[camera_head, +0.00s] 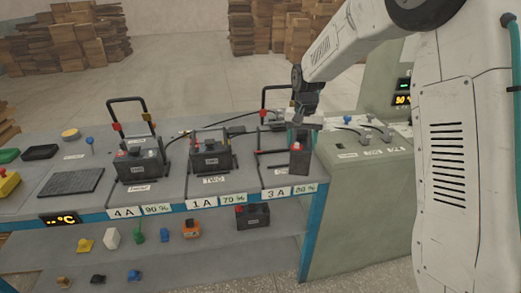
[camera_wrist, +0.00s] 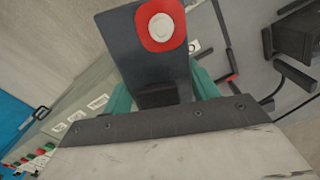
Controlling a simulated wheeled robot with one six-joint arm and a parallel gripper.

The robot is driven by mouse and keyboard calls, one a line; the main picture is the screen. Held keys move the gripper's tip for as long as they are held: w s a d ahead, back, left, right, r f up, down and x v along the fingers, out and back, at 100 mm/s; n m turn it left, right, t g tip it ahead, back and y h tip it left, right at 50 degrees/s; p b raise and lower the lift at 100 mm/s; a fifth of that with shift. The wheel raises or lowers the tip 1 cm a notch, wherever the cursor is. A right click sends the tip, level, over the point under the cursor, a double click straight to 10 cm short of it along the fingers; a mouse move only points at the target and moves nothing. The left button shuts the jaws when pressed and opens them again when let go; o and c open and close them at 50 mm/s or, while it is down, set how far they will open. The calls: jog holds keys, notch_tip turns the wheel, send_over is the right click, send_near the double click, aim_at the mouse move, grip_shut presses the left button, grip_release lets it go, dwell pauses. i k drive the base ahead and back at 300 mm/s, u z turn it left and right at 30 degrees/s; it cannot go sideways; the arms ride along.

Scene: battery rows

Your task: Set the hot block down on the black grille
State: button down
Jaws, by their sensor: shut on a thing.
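My gripper (camera_head: 302,128) is shut on a dark block (camera_head: 299,162) at the right end of the bench. The block hangs below the gripper, in front of the 3A place; I cannot tell whether it touches the bench. In the wrist view the block (camera_wrist: 135,55) sits between the teal fingers (camera_wrist: 163,95) and shows a red ring with a white centre. The black grille (camera_head: 72,181), a flat dark ribbed plate, lies bare on the bench's left part, well to the left of my gripper. A °C display (camera_head: 62,219) is on the edge in front of it.
Two dark batteries stand in bays, one with an upright handle (camera_head: 138,160) and one in the middle (camera_head: 212,155). A black tray (camera_head: 40,152) and yellow block (camera_head: 8,182) are at left. A green cabinet (camera_head: 360,200) stands right. Small items lie on the lower shelf (camera_head: 170,262).

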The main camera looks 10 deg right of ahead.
aim_at(73, 181)
jog(key=z, duration=2.65)
jog(key=k, duration=2.65)
jog(key=u, duration=2.4)
